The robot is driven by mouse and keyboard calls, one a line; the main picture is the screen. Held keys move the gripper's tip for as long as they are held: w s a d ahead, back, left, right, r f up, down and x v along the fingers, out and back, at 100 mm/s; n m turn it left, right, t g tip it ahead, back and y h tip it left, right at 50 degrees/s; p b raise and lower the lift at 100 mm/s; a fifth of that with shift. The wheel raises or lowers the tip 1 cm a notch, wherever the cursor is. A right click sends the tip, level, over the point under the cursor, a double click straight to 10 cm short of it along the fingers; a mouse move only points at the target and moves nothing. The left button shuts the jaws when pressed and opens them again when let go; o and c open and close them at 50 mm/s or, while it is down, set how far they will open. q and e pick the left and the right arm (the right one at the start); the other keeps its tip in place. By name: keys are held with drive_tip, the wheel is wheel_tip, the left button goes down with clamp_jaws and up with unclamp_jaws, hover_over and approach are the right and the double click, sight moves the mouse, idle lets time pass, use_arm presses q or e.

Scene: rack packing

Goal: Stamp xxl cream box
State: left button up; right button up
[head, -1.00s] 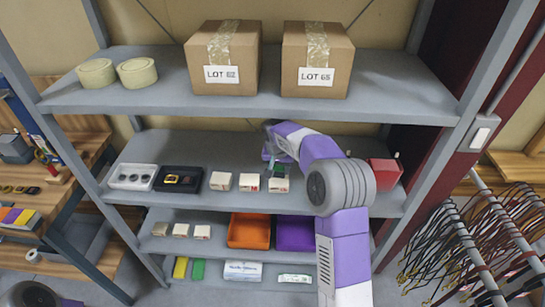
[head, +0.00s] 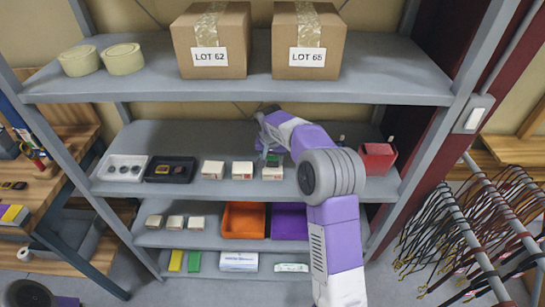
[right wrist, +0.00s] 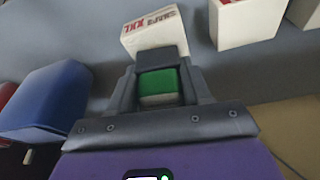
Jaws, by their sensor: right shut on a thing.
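My right gripper (right wrist: 160,95) is shut on a small green stamp (right wrist: 158,82) with a pale lower part. In the right wrist view, a cream box with red XXL lettering (right wrist: 153,36) lies just beyond the fingertips. I cannot tell whether the stamp touches it. In the head view, the gripper (head: 268,150) is over the middle shelf, just behind the rightmost of three cream boxes (head: 272,173). The other two are the middle box (head: 242,171) and the left box (head: 213,170).
On the middle shelf (head: 225,190), a white tray (head: 124,168) and a black tray (head: 170,170) stand left, and a red container (head: 377,158) right. The right wrist view shows a blue object (right wrist: 45,100) beside the gripper. The upper shelf (head: 130,88) is close above my arm.

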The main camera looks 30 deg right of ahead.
drive_tip(key=shift+f+b, duration=0.3)
drive_tip(key=shift+f, duration=0.2)
idle(0.7)
drive_tip(key=shift+f, duration=0.1)
idle(0.8)
